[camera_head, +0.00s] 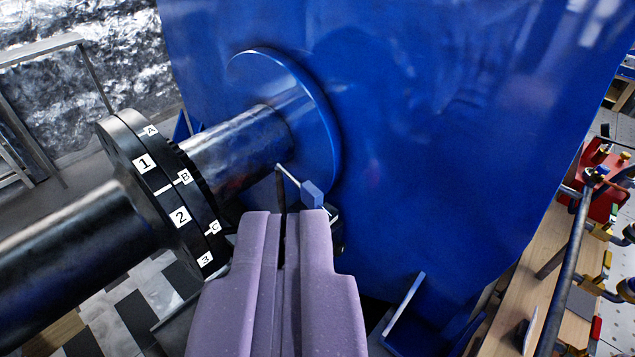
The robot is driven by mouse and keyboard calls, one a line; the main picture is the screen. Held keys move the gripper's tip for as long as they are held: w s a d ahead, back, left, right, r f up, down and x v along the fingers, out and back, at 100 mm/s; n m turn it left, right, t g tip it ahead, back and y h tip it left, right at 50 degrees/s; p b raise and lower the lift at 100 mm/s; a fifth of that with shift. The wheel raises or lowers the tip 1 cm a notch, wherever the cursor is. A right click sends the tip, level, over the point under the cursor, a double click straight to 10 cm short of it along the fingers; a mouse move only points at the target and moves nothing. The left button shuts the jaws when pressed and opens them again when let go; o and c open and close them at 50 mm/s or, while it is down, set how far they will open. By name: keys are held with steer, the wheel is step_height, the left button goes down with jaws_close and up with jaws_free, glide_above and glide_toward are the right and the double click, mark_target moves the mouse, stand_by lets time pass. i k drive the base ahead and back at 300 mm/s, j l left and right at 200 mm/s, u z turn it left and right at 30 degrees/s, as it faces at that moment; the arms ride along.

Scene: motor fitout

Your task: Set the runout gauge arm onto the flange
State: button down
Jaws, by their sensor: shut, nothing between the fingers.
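The black flange coupling (172,196) sits on the shaft at left, its rim marked with white labels 1, 2, 3 and A, B, C. My gripper (285,213) has two purple fingers, closed together and empty, at the bottom centre, to the right of the flange and apart from it in the picture. Just beyond the fingertips is a small blue block (312,195) with a thin pale rod reaching up and left, and a dark upright piece beside it. This looks like the runout gauge arm; its lower part is hidden behind my fingers. I cannot tell whether it touches the flange.
A large blue motor housing (430,130) fills the middle, with a steel shaft (240,138) entering its round boss. A wooden bench (560,300) at right carries a dark rod, padlocks and a red holder (604,175). A grey metal frame (45,50) stands at upper left.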

mark_target(302, 188)
steer(key=i+u, duration=0.15)
steer(key=i, duration=0.6)
steer(key=i+l+u, duration=0.1)
steer(key=i+l, duration=0.2)
steer(key=i, duration=0.15)
steer(key=i+l, duration=0.3)
steer(key=i, duration=0.15)
steer(key=u, duration=0.05)
